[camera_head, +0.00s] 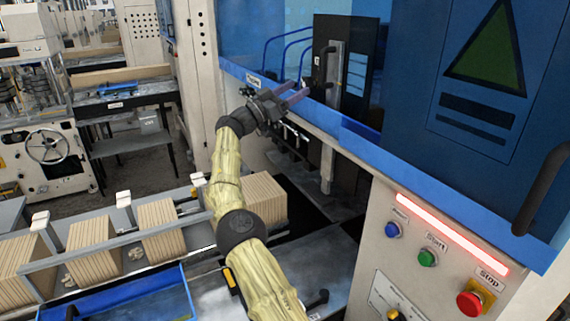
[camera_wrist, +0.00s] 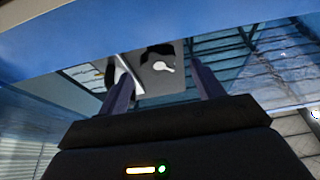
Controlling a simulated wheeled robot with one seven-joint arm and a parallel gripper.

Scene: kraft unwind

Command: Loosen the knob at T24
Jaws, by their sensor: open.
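My gripper (camera_head: 303,90) reaches into the opening of the blue machine, its two fingers spread and nothing between them. In the wrist view my gripper (camera_wrist: 160,80) is open, its fingers pointing toward a grey plate. On that plate a black part (camera_wrist: 157,53) and a small pale lever-like shape (camera_wrist: 163,67) lie between and beyond the fingertips, apart from them. In the head view a dark handle-like part (camera_head: 320,68) sits on the black panel (camera_head: 353,62) just past the fingertips. I cannot tell which part is the T24 knob; no T24 marking is readable.
A blue edge rail (camera_head: 340,125) runs below the opening, close under my gripper. A control panel (camera_head: 440,235) with blue, green and red buttons stands at the right. Stacks of brown sheets (camera_head: 92,238) line a conveyor at the left. A blue tray (camera_head: 140,300) is in front.

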